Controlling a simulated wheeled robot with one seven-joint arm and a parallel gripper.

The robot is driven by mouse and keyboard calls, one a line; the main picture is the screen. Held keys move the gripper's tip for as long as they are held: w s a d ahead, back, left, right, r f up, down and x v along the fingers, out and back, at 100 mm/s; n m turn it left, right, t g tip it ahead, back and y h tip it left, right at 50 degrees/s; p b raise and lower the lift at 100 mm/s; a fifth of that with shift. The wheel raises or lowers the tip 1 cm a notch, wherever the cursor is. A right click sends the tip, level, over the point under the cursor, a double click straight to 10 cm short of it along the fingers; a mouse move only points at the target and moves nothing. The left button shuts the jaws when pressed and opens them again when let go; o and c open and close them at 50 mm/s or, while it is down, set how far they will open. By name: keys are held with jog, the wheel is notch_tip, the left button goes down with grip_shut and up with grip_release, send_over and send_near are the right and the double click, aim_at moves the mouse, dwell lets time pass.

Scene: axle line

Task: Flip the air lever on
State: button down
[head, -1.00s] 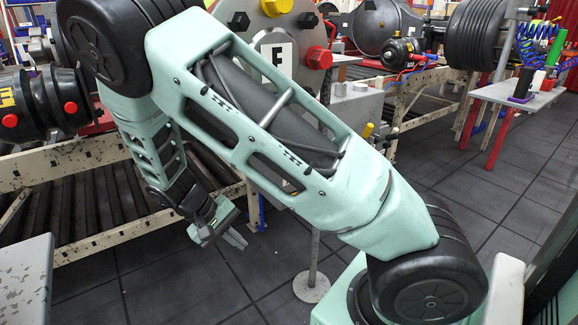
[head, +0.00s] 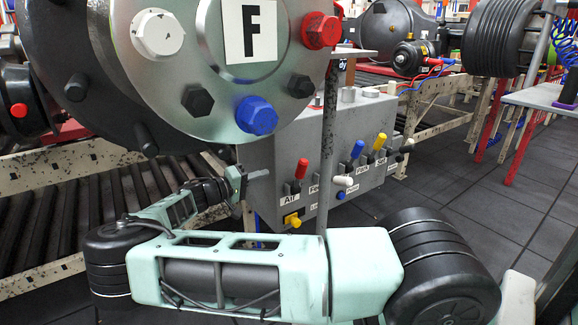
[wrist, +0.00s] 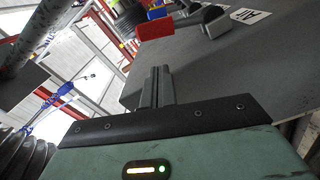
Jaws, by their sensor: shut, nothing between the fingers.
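The air lever has a red handle (head: 301,168) and points upward from a dark base above the "Air" label on the front of the grey control box (head: 260,160). In the wrist view the red handle (wrist: 155,30) lies ahead of the fingertips, with its dark base and label to the right. My gripper (head: 264,173) is just left of the red handle in the head view, with its fingers pointing right toward it. A gap shows between them in both views. The fingers (wrist: 157,80) are shut together and empty.
Blue (head: 357,150), yellow (head: 379,142) and black levers stand right of the air lever. A white knob (head: 343,183) and a yellow button (head: 292,220) sit lower. A large metal disc marked F (head: 251,32) overhangs the box, and a thin post (head: 328,140) crosses before it.

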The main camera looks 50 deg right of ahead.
aim_at(299, 177)
jog(key=shift+d, duration=0.1)
jog(key=b+x, duration=0.1)
jog(key=x, duration=0.8)
jog(key=shift+s+d, duration=0.1)
jog(key=shift+d, duration=0.3)
jog(key=shift+s+b, duration=0.1)
jog(key=shift+b, duration=0.2)
